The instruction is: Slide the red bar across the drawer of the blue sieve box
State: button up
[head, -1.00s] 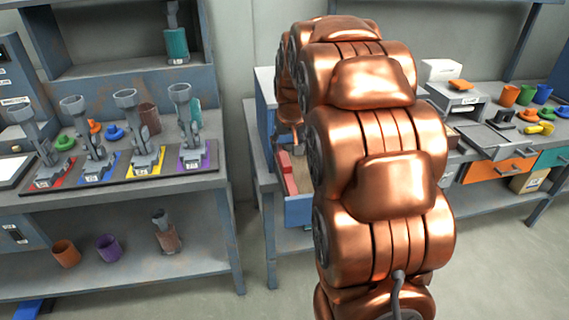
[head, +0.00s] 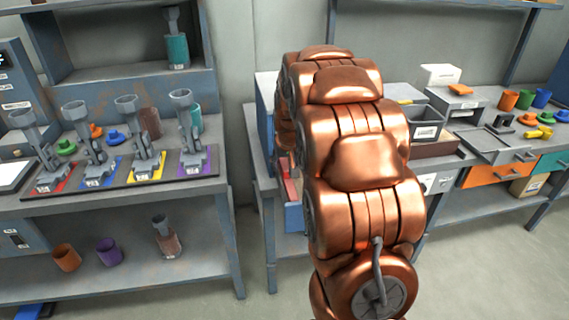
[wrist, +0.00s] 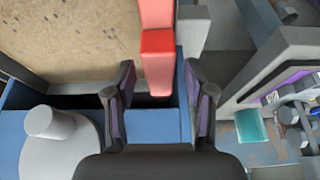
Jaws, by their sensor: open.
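The red bar (wrist: 157,55) runs lengthwise in the wrist view, beside a speckled tan panel (wrist: 75,40). Its near end shows just ahead of the gap between my fingers. My gripper (wrist: 159,84) is open, one dark finger left and one right of the line of the bar; contact cannot be told. A blue drawer wall (wrist: 160,125) lies below the gap. In the head view, the red bar (head: 290,190) shows in the open blue drawer (head: 294,218) of the blue box (head: 265,105), left of my copper arm. My arm hides my gripper and much of the drawer there.
A grey round knob (wrist: 50,122) is near my left finger in the wrist view. At left, a bench (head: 130,195) holds several grey funnel stands. A grey bin (head: 427,120) and orange drawer (head: 497,170) are at right. Floor shows between the benches.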

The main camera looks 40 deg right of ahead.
jog(key=shift+c, duration=0.2)
grip_shut()
dwell(0.4)
